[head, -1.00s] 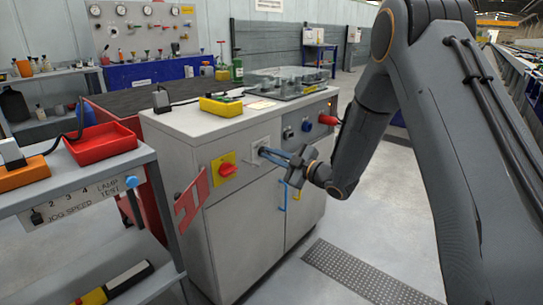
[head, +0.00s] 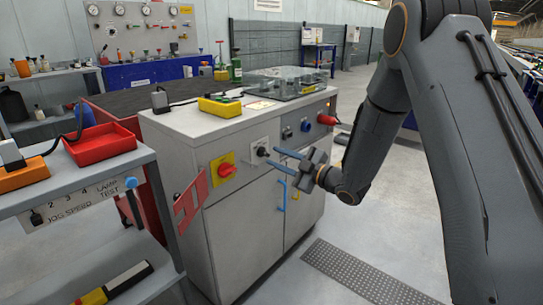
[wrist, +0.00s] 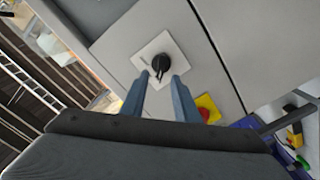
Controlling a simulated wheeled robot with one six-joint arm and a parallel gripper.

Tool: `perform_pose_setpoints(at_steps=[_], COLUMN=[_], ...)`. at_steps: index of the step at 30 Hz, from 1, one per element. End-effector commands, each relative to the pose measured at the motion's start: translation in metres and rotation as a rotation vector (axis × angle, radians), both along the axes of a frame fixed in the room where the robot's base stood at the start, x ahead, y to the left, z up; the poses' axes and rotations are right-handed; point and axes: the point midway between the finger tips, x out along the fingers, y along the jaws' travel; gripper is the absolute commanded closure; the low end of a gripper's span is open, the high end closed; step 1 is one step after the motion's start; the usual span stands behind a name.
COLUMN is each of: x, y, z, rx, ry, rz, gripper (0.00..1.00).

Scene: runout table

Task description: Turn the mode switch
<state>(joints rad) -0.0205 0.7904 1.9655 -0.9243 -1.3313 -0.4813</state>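The mode switch appears to be the black knob (head: 262,151) on a square white plate on the grey cabinet's front. In the wrist view the knob (wrist: 161,63) and its plate (wrist: 174,46) are in plain sight; I cannot read its setting. My gripper (head: 271,156) is open and empty, its two blue-grey fingers pointing at the knob from the right. In the head view a small gap seems to separate the fingertips from the knob. In the wrist view the fingertips (wrist: 160,76) lie on either side of the knob's lower part.
A red knob on a yellow plate (head: 223,169) sits left of the switch. Other controls (head: 306,125) and a red plug (head: 327,120) are to its right. Blue door handles (head: 282,195) are below. A red panel (head: 188,203) juts out at left.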

Motion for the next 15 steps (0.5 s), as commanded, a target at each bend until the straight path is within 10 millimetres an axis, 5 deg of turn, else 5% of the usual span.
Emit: perform_pose_setpoints(at_steps=[7, 15], x=[-0.021, -0.027], y=[-0.027, -0.033], z=[0.000, 0.000], rx=[0.000, 0.000], ry=[0.001, 0.000], rz=[-0.001, 0.001], gripper=[0.72, 0.72])
